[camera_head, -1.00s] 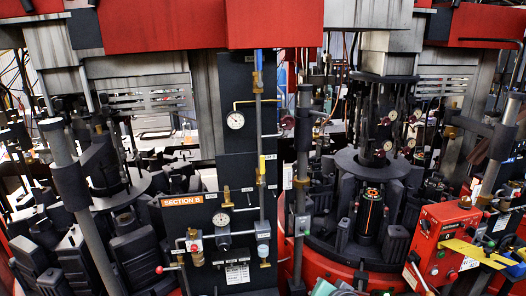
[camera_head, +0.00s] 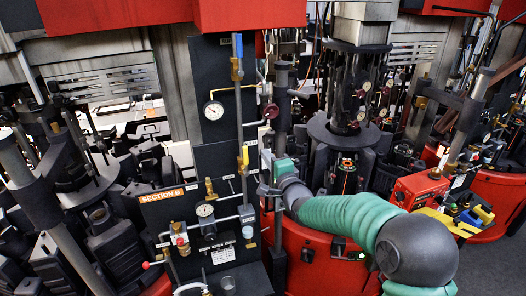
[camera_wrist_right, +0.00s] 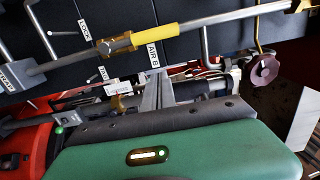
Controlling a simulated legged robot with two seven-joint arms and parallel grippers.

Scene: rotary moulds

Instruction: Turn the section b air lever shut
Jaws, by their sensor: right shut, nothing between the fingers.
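The section b air lever has a yellow handle (camera_head: 245,155) on the vertical pipe right of the gauge panel. In the right wrist view its yellow handle (camera_wrist_right: 155,38) lies along the pipe, beside an "AIR B" label (camera_wrist_right: 153,55). My right gripper (camera_head: 264,160) is just right of the lever in the head view, apart from it as far as I can tell. In the right wrist view the gripper fingers (camera_wrist_right: 154,88) are together and empty, pointing towards the lever and label. My left gripper is not in view.
The dark panel carries an orange "SECTION B" sign (camera_head: 162,196), gauges and pipes. A blue lever (camera_head: 237,45) sits higher on the same pipe. A dark red round knob (camera_head: 271,111) is close above my right gripper. A red control box (camera_head: 420,188) stands at right.

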